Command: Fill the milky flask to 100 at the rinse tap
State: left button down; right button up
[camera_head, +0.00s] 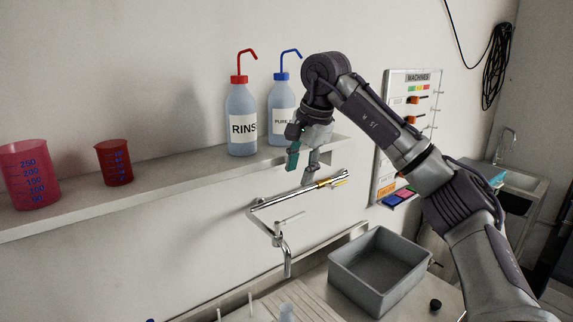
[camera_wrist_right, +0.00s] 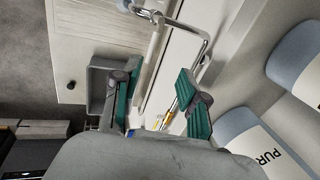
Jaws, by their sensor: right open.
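A tap (camera_head: 279,238) with a lever and a down-turned spout is on the wall below the shelf; its pipe also shows in the right wrist view (camera_wrist_right: 178,22). I cannot read a rinse label on it. My right gripper (camera_head: 303,163) is open and empty, pointing down in front of the shelf edge, above the tap pipe. Its green pads stand apart in the wrist view (camera_wrist_right: 160,103). My left gripper is out of view.
A red-capped RINSE bottle (camera_head: 241,118) and a blue-capped PURE bottle (camera_head: 281,108) stand on the shelf (camera_head: 170,172) close to my right gripper. Two red beakers, large (camera_head: 31,175) and small (camera_head: 114,163), stand further left. A grey bin (camera_head: 379,271) sits below right.

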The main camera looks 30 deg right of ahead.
jog(key=p, duration=0.2)
send_near(291, 220)
jog(key=x, duration=0.3)
jog(key=p+x, duration=0.1)
jog(key=x, duration=0.2)
jog(key=shift+w+f, duration=0.25)
jog(key=shift+w, duration=0.1)
jog(key=shift+f, duration=0.3)
jog(key=shift+w+f+p, duration=0.1)
jog(key=shift+f+p, duration=0.1)
jog(key=shift+p, duration=0.1)
jog(key=shift+w+f, duration=0.1)
grip_shut()
jog(key=shift+s+m, duration=0.2)
jog(key=shift+m, duration=0.1)
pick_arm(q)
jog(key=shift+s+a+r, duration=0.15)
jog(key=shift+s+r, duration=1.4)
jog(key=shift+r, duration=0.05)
pick_arm(e)
jog(key=shift+s+a+m+h, duration=0.1)
jog(key=shift+s+m+h, duration=0.2)
jog(key=shift+m, duration=0.4)
jog(key=shift+s+a+m+h, duration=0.15)
jog(key=shift+m+h, duration=0.15)
jog(key=shift+m, duration=0.4)
